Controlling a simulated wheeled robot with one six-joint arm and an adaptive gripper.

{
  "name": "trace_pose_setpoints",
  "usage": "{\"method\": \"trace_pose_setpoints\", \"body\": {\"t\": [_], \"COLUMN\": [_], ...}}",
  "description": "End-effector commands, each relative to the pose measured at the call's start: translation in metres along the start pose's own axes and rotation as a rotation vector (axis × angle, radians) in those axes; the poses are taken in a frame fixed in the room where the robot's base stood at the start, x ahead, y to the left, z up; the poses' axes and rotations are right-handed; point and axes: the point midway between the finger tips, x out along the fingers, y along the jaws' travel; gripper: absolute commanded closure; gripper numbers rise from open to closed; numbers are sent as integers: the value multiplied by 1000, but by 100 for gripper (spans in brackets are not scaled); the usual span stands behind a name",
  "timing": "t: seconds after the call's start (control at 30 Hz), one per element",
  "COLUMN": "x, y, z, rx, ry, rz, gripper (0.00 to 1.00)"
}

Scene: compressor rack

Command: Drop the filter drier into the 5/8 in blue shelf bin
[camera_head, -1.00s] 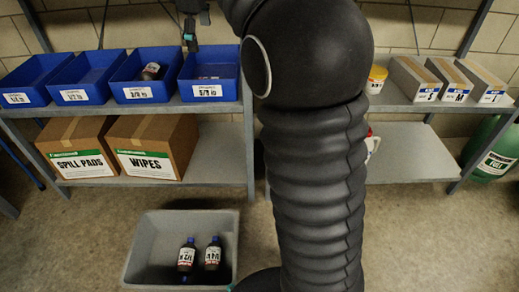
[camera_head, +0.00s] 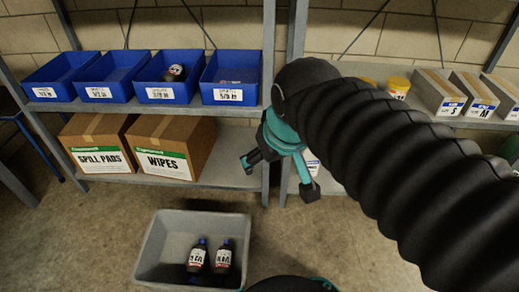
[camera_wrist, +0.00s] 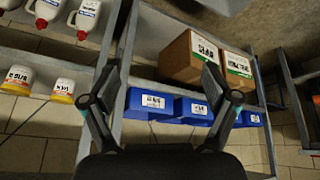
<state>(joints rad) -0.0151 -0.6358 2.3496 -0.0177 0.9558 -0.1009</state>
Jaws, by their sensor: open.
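My gripper (camera_head: 280,172) is open and empty, in front of the shelf post and below the shelf with the blue bins. In the wrist view its spread fingers (camera_wrist: 160,78) hold nothing. Two dark bottle-like cylinders with blue caps and white labels, left (camera_head: 197,257) and right (camera_head: 224,256), lie in the grey tote on the floor. A similar dark labelled item (camera_head: 176,73) lies in the third blue bin (camera_head: 168,95). The rightmost blue bin (camera_head: 228,96) seems labelled 5/8 in, but the print is blurred. Which item is the filter drier I cannot tell.
The grey tote (camera_head: 151,243) stands on open floor. Two more blue bins (camera_head: 61,77) (camera_head: 108,76) stand at the left. Cartons of spill pads (camera_head: 98,142) and wipes (camera_head: 174,147) sit below. A right shelf holds a yellow-lidded tub (camera_head: 398,87) and narrow boxes (camera_head: 440,91).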

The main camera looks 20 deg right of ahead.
Motion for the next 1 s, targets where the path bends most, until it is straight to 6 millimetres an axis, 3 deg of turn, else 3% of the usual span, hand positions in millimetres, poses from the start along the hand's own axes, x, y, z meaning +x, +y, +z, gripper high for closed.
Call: {"method": "trace_pose_setpoints", "body": {"t": [0.1, 0.3, 0.63, 0.9, 1.0], "x": [10, 18, 15, -24, -28], "y": [-4, -5, -5, -2, -2], "z": [30, 50, 49, 29, 27], "rx": [71, 125, 126, 125, 125], "ry": [13, 20, 20, 20, 20], "rz": [-3, -6, -6, -6, -6], "gripper": [13, 13, 13, 13, 13]}}
